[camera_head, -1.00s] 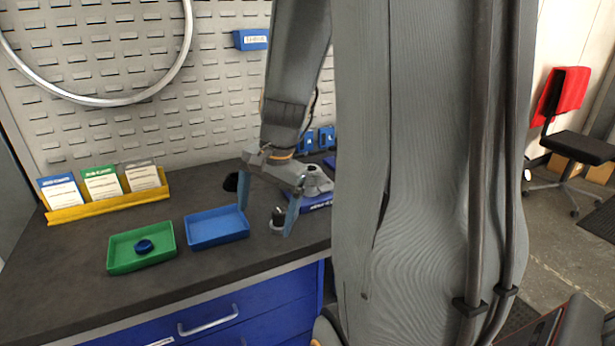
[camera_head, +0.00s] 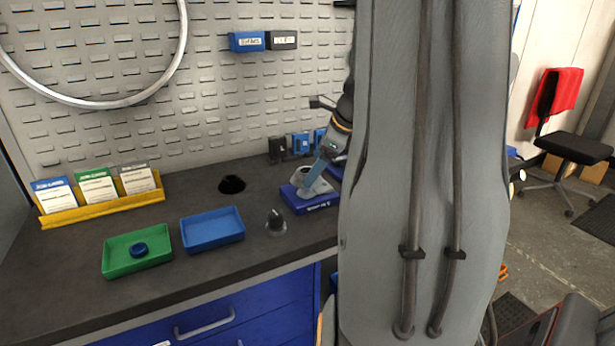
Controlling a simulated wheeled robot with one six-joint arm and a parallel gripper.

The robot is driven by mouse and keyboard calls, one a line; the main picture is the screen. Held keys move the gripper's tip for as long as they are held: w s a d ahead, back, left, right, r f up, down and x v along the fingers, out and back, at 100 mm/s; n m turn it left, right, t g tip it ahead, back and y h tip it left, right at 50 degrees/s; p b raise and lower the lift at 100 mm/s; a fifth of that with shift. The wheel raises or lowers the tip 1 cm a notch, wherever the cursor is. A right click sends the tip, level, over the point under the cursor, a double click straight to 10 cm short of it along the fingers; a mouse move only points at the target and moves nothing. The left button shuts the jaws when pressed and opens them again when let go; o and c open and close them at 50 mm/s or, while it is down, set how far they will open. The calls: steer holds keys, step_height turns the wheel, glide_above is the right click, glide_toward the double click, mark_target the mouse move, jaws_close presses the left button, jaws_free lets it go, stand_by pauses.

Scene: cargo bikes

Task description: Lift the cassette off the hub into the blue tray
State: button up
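The blue tray (camera_head: 233,236) lies empty on the dark bench. A blue stand (camera_head: 315,207) with a grey bracket stands to its right, near my arm. A small grey round part (camera_head: 301,175) shows at the bracket; I cannot tell the cassette and hub apart there. My gripper (camera_head: 319,178) is at this stand, tilted down, with one bluish finger visible against the bracket. My own arm hides much of the area to the right, so I cannot tell how far apart the fingers are or whether they hold anything.
A green tray (camera_head: 113,263) holding a blue round part (camera_head: 139,249) is left of the blue tray. A small dark knob-like part (camera_head: 276,222) stands between tray and stand. A black round part (camera_head: 232,184) lies behind. A yellow card holder (camera_head: 105,208) is at the back left.

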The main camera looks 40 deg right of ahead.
mark_target(297, 179)
steer(key=shift+x, duration=1.85)
steer(key=shift+s+a, duration=0.1)
steer(key=shift+a, duration=0.05)
steer(key=c, duration=1.3)
steer(key=shift+r, duration=0.1)
steer(key=shift+c, duration=0.2)
